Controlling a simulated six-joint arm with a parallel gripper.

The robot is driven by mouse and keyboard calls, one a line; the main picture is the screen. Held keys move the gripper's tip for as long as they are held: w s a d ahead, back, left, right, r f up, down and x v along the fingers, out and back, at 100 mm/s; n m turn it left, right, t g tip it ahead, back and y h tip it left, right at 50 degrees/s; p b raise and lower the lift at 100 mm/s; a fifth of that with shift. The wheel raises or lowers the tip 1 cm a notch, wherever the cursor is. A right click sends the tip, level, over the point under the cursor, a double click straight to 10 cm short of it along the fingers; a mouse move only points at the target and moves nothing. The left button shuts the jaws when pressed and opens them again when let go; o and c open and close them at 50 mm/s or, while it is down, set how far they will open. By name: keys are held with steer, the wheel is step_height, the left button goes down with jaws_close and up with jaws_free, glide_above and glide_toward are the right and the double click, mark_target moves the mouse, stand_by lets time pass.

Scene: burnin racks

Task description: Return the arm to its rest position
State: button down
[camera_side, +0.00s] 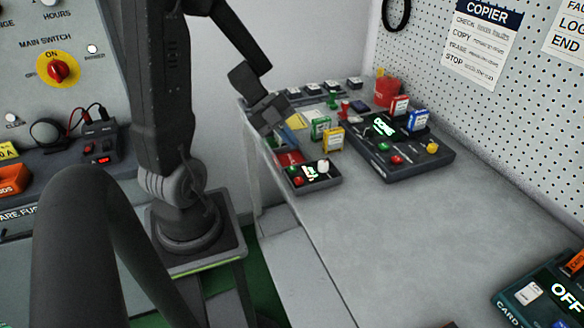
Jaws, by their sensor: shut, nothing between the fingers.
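My black arm rises from its pedestal at the left and bends over toward the back of the grey table (400,240). My gripper (270,127) hangs above the table's back left edge, pointing down. It is shut and holds nothing. The gripper looks apart from these things, though the exact gap cannot be told.
A larger dark device (405,168) with coloured cards and buttons stands right of centre. A red container (387,92) is behind it. A panel with a red main switch (57,71) is at left. A large dark curved shape covers the lower left. The table's middle is clear.

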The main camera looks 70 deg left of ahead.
steer(key=shift+w, duration=0.1)
steer(key=w+d+r+n+t+y, duration=0.1)
steer(key=w+r+n+t+y, duration=0.65)
steer(key=r+n+y, duration=0.4)
steer(key=s+d+r+n+g+h, duration=0.1)
steer(key=s+d+n+g+h, duration=0.3)
steer(key=s+d, duration=0.9)
steer(key=d+n+g, duration=0.1)
steer(key=n+g, duration=0.2)
steer(key=n, duration=0.1)
